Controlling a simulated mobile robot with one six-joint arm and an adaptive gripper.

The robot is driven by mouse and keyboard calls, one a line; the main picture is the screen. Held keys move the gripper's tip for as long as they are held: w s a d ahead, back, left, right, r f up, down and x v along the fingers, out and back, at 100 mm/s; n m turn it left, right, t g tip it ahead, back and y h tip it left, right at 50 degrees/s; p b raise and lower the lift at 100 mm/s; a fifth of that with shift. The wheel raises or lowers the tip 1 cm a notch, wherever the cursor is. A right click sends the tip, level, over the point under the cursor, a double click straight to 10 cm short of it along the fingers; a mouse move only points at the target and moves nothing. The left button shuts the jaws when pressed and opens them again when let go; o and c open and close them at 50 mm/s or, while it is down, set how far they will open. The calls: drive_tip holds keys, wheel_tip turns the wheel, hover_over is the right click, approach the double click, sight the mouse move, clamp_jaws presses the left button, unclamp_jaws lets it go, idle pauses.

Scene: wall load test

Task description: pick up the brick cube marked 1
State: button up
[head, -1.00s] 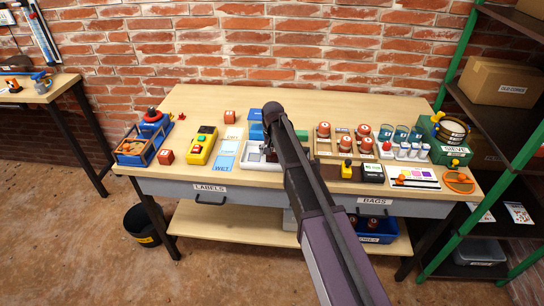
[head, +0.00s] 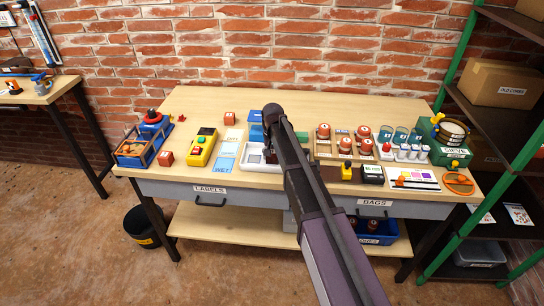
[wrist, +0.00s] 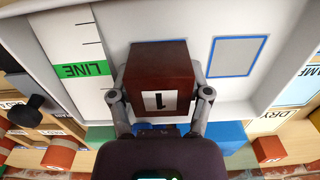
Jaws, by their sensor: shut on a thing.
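The brick cube marked 1 (wrist: 160,68) is dark red-brown with a white label, and sits between the two fingers of my gripper (wrist: 160,92) in the wrist view. The fingers press on its left and right sides, so my gripper is shut on it. Behind it is the white tray (wrist: 115,50) with a green LINE strip (wrist: 84,70) and a blue-outlined square (wrist: 238,56). I cannot tell whether the cube touches the tray.
Other red cubes stand on the bench, one near the front left (head: 166,158) and one further back (head: 229,118). A yellow box with buttons (head: 201,147) is left of the tray. Several pots (head: 346,142), jars and a green sieve box (head: 448,140) crowd the right side.

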wheel_tip(320, 180, up, 4)
drive_tip(key=p, duration=0.3)
drive_tip(key=shift+f, duration=0.25)
drive_tip(key=s+d+p, duration=0.1)
drive_tip(key=s+d, duration=0.2)
drive_tip(key=s, duration=0.4)
drive_tip(key=s+d+r+p, duration=0.1)
drive_tip(key=s+d, duration=0.2)
drive_tip(key=s, duration=0.4)
drive_tip(key=shift+s+d+r, duration=0.2)
drive_tip(key=shift+s+d, duration=0.05)
drive_tip(key=shift+s, duration=0.05)
